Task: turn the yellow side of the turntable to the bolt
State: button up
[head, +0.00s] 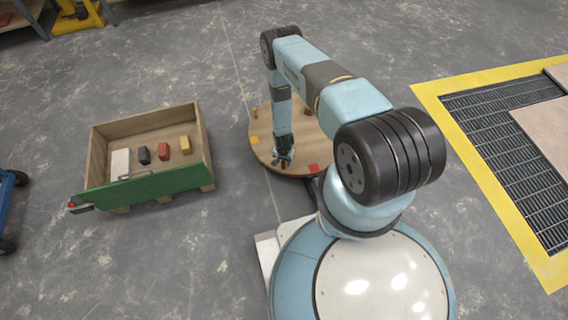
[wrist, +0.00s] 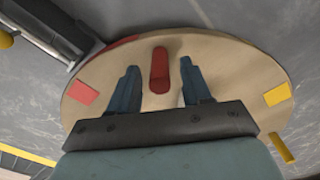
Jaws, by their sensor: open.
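The turntable (head: 262,154) is a round wooden disc low on the floor, partly hidden by my arm. A red patch (head: 313,168) and a yellow patch (head: 254,140) mark its top; a yellow peg (head: 254,112) stands near its rim. The wrist view shows the red patch (wrist: 85,92) at left, the yellow patch (wrist: 277,94) at right. My gripper (head: 283,163) is over the near part of the disc, open, with a red peg (wrist: 160,70) between its fingers. A dark and grey bar (wrist: 68,38) beside the rim may be the bolt; I cannot tell for sure.
A wooden crate (head: 101,150) with a green front stands left, holding several small blocks. A floor grate (head: 500,125) with a yellow border and boards lies right. Blue wheeled equipment (head: 8,185) is at the left edge. Floor between crate and turntable is clear.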

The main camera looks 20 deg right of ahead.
jog(key=shift+f, duration=1.05)
grip_shut()
jog(key=shift+d, duration=0.1)
